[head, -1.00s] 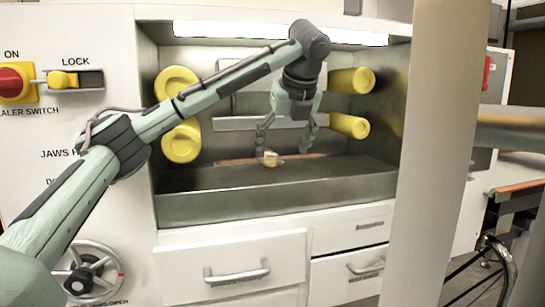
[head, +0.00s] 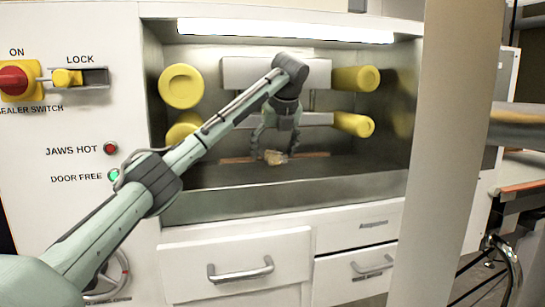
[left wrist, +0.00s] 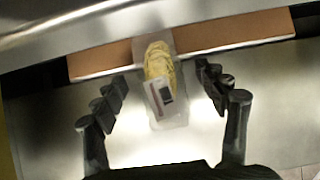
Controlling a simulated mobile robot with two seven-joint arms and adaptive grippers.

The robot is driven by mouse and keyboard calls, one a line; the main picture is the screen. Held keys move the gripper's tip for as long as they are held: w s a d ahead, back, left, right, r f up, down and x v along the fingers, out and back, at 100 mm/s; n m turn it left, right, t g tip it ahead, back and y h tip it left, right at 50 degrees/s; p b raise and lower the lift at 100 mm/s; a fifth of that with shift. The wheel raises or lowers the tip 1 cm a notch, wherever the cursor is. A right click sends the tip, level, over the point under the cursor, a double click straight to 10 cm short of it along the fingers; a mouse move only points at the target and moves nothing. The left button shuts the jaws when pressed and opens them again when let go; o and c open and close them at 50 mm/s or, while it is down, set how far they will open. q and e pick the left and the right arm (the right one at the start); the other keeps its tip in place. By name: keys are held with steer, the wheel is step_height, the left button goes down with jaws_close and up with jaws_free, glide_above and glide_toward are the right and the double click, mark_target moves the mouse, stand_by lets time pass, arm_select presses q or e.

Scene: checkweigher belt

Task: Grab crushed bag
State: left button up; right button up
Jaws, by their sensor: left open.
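The crushed bag (left wrist: 158,62) is a small clear packet with yellowish contents and a white label with a dark mark. In the left wrist view it lies across the edge of a brown strip (left wrist: 232,32), its lower end over the metal floor. In the head view the bag (head: 275,158) shows small inside the metal recess. My left gripper (left wrist: 163,88) is open, with one finger on each side of the bag and gaps between. It also shows in the head view (head: 275,157), reaching down at the bag. My right gripper is not in view.
Yellow rollers (head: 181,86) flank the recess on both sides. A metal front lip (head: 290,190) runs below the opening. A grey post (head: 440,150) stands at the right. The recess floor right of the bag is clear.

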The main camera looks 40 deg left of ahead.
arm_select(q)
steer(key=c, duration=1.2)
steer(key=shift+c, duration=0.4)
steer(key=shift+r, duration=0.1)
